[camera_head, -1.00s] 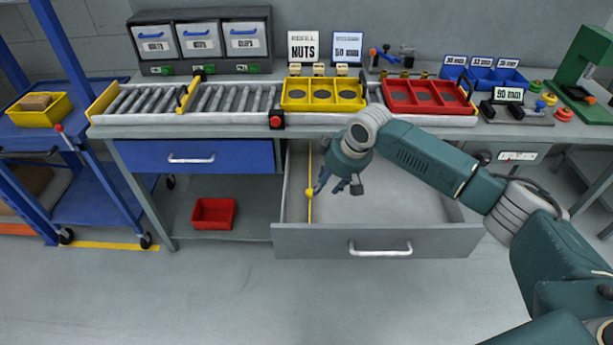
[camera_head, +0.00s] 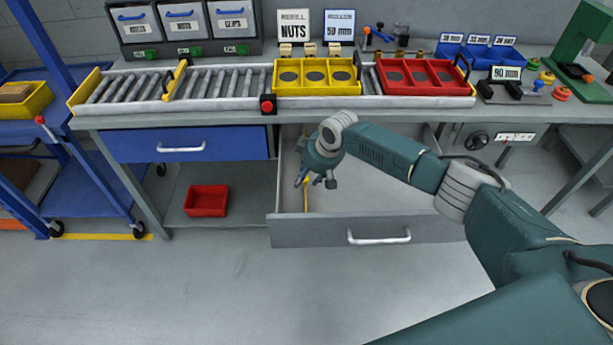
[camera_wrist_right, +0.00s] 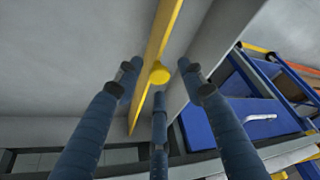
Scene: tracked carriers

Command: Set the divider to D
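The grey drawer (camera_head: 340,231) is pulled out under the bench. A thin yellow divider (camera_head: 306,196) stands in its left part, running front to back. My right gripper (camera_head: 316,181) is down in the drawer at the divider and hides much of it. In the right wrist view the divider (camera_wrist_right: 158,40) carries a round yellow knob (camera_wrist_right: 159,73). The knob lies between the spread fingers of my right gripper (camera_wrist_right: 158,80). They look open, with no clear contact. No letter marks are readable in the drawer. My left gripper is not in view.
The bench above holds a roller conveyor (camera_head: 224,84), a yellow tray (camera_head: 318,90) and a red tray (camera_head: 425,88). A shut blue drawer (camera_head: 187,155) is at the left. A red bin (camera_head: 206,201) sits on the lower shelf. The drawer's right part looks empty.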

